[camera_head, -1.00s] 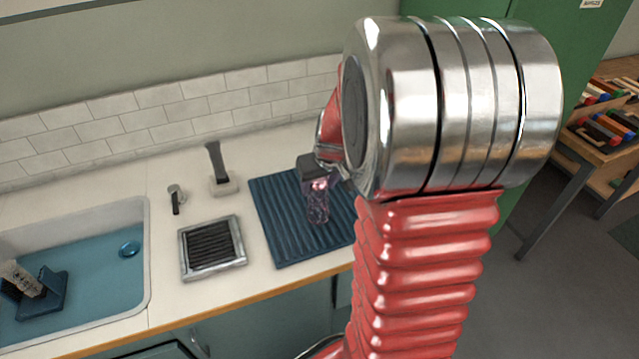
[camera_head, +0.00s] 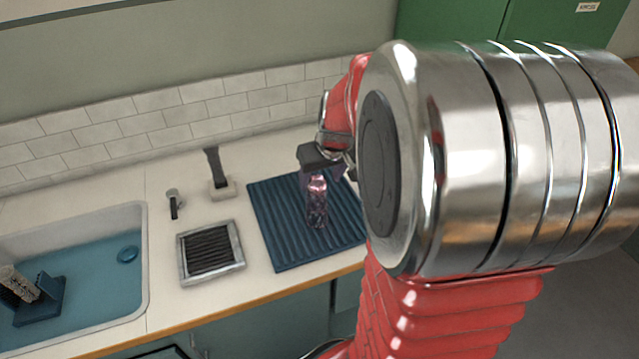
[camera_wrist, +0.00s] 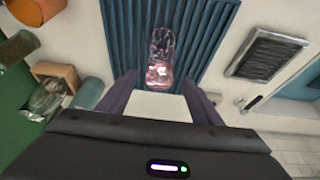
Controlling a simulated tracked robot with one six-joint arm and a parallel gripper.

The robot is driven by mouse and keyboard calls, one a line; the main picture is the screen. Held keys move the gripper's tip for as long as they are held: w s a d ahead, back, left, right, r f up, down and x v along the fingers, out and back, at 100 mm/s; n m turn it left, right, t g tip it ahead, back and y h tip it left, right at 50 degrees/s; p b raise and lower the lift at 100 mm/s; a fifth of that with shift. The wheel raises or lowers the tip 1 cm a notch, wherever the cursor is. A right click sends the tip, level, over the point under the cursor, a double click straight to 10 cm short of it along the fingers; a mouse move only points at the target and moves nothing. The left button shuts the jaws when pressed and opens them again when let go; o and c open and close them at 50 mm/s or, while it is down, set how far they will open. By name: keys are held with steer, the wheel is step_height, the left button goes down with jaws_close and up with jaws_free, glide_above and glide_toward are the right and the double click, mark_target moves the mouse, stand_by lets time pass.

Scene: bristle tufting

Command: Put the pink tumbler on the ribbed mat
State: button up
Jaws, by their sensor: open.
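The pink tumbler (camera_head: 317,203) is translucent and stands upright on the dark blue ribbed mat (camera_head: 275,238), inside its edges. In the wrist view the tumbler (camera_wrist: 160,55) shows against the ribs of the mat (camera_wrist: 208,25). My gripper (camera_head: 322,168) is just above the tumbler's top in the head view. In the wrist view my gripper (camera_wrist: 160,88) is open, with a finger on either side of the tumbler's near end and a gap to each. My arm hides the mat's right part in the head view.
A metal-framed drain grate (camera_head: 210,252) lies left of the mat. In the wrist view, a wooden box (camera_wrist: 57,78) and other items are at left.

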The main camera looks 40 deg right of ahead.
steer(key=v, duration=0.6)
stand_by(0.5)
steer(key=s+a+r+n, duration=0.1)
steer(key=s+a, duration=0.3)
steer(key=a, duration=0.3)
steer(key=s+a+r+n, duration=0.1)
steer(key=s+a, duration=0.3)
steer(key=a, duration=0.3)
steer(key=s+a+r+n+t+y, duration=0.1)
steer(key=s+a, duration=0.4)
steer(key=a, duration=0.3)
steer(key=shift+r, duration=0.3)
